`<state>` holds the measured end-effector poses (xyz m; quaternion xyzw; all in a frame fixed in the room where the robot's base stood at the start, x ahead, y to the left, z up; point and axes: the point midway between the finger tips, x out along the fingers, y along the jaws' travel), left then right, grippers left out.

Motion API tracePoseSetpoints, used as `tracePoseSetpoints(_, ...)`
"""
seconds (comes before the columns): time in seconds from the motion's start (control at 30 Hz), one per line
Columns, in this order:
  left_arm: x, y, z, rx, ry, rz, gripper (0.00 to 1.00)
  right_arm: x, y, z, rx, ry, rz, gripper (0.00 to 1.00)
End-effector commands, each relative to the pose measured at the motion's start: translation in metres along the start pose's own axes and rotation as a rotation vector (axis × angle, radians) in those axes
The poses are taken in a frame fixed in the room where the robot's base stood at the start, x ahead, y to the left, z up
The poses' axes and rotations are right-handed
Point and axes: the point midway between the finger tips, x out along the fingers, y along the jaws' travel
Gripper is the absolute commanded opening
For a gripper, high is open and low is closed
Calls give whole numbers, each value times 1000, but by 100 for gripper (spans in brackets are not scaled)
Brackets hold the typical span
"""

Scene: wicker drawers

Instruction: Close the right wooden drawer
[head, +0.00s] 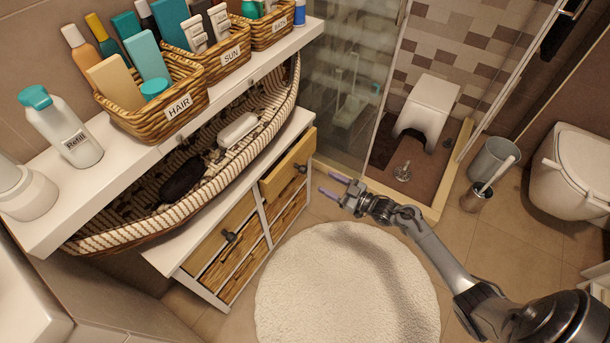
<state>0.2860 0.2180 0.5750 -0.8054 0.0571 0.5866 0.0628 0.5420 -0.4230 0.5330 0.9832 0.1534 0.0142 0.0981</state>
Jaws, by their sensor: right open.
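The right wooden drawer (284,172) is at the upper right of the white cabinet (187,283). Its light wood front stands out past the left wooden drawer (213,234), so it looks partly open. A dark knob (301,168) is on its front. My right gripper (334,186) is open and empty, just right of the drawer front, its fingers pointing left toward it with a small gap. My left gripper is not in view.
Wicker drawers (232,273) sit below the wooden ones. A white shelf (92,186) with baskets and bottles hangs above the cabinet. A round white rug (345,290) lies in front. A glass shower (345,75) stands behind, with a bin (492,160) and toilet (575,175) at right.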

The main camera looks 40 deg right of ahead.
Motion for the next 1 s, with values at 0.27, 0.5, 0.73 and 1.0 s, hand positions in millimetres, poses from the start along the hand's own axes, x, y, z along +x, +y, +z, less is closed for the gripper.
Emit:
tracePoseSetpoints(0.27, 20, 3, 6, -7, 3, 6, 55, 41, -1, 2, 1, 5, 0, 56)
tracePoseSetpoints(0.5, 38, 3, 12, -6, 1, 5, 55, 78, -1, 2, 2, 4, 1, 56)
tracePoseSetpoints(0.73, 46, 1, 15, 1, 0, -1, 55, 97, 0, 0, 2, 2, 0, 56)
tracePoseSetpoints(1.0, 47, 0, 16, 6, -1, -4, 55, 100, 0, -1, 2, 1, 0, 56)
